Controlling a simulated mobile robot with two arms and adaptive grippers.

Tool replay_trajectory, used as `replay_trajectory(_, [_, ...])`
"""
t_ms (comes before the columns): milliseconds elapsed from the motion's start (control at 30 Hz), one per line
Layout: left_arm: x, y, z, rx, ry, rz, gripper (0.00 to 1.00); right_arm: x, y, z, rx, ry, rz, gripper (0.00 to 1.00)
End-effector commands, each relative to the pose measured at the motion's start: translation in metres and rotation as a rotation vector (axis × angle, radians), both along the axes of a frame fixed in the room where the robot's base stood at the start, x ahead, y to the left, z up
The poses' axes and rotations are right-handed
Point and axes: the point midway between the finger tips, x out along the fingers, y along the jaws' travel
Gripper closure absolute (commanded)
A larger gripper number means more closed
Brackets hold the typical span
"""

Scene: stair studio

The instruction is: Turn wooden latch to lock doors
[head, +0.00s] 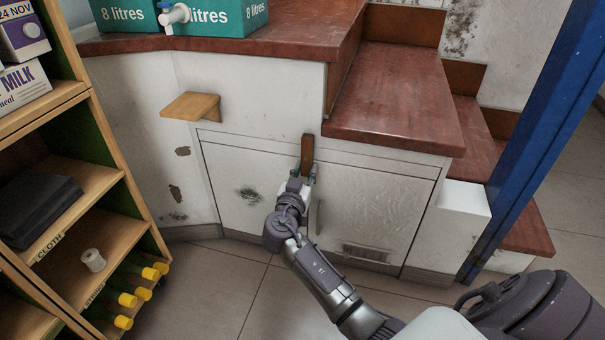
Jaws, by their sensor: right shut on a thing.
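The wooden latch (307,152) is a brown bar standing about upright at the top of the seam between two white cabinet doors, the left door (232,185) and the right door (372,205). Both doors look closed. My right gripper (302,176) comes up from the lower right and is shut on the lower end of the latch. The gripper hides that end of the latch and part of the seam. My left gripper is not in view.
Red-brown stair treads (395,95) rise above the doors. A small wooden shelf (190,106) juts out above the left door. A wooden shelving unit (90,190) stands at the left, and a blue post (530,140) at the right. The tiled floor in front is clear.

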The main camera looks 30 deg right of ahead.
Motion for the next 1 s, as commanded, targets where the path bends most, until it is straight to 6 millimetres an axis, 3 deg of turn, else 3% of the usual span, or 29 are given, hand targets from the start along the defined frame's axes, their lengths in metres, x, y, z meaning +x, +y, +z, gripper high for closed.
replay_trajectory(333, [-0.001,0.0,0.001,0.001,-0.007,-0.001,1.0,-0.001,0.0,-0.001,-0.021,0.026,-0.001,1.0])
replay_trajectory(367, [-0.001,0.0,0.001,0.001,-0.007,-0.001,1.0,-0.001,0.0,-0.001,-0.021,0.026,-0.001,0.68])
replay_trajectory(500, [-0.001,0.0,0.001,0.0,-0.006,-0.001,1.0,-0.001,-0.001,-0.001,-0.02,0.025,-0.001,0.46])
replay_trajectory(833, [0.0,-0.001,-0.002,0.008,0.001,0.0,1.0,-0.002,0.001,0.0,-0.018,0.023,0.0,0.46])
replay_trajectory(1000, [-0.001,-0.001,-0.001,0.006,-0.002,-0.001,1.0,-0.016,0.017,-0.002,-0.015,0.024,0.0,0.46])
